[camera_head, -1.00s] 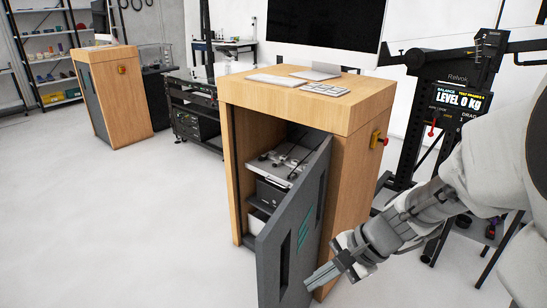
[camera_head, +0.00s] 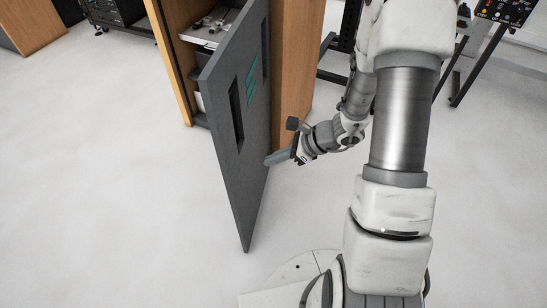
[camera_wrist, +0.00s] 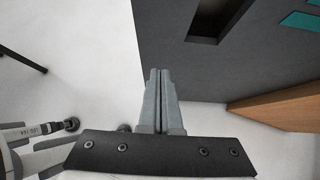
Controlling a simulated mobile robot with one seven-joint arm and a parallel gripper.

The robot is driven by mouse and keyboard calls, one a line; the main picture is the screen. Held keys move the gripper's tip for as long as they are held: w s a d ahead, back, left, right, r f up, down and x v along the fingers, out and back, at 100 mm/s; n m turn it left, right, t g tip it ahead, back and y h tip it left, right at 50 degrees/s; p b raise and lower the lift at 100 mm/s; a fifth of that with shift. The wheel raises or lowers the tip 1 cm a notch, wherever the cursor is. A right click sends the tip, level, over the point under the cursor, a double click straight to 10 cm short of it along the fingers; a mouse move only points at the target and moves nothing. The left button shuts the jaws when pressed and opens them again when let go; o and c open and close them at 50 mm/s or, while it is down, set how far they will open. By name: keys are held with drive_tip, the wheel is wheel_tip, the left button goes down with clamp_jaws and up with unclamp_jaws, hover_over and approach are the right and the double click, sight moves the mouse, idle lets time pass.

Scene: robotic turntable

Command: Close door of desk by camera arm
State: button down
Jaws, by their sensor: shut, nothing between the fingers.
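The desk's dark grey door (camera_head: 228,135) stands open in the head view, swung out from the wooden desk (camera_head: 292,75). It has recessed slots and a teal mark. My gripper (camera_head: 270,160) is at the door's outer face, low and right of the slots; I cannot tell whether it touches. In the wrist view the two fingers (camera_wrist: 160,75) lie together, shut with nothing between them. The door (camera_wrist: 190,70) fills the upper right there, with a slot and part of the teal mark. The wooden desk side (camera_wrist: 285,108) shows at right.
Inside the desk is a shelf with metal items (camera_head: 212,25). A black stand (camera_head: 340,50) is right of the desk, and a panel with knobs (camera_head: 505,10) is at top right. The pale floor (camera_head: 110,200) left of the door is clear.

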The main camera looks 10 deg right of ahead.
sight(234, 167)
drive_tip(key=w+a+f, duration=0.1)
drive_tip(key=a, duration=0.1)
drive_tip(key=w+a+f+b, duration=0.1)
drive_tip(key=a+f, duration=0.1)
drive_tip(key=a, duration=0.1)
drive_tip(key=w+a+f+b, duration=0.1)
drive_tip(key=a, duration=0.1)
drive_tip(key=shift+a+f, duration=0.15)
drive_tip(key=shift+w+a, duration=0.2)
drive_tip(key=shift+a, duration=0.15)
drive_tip(key=shift+a, duration=0.1)
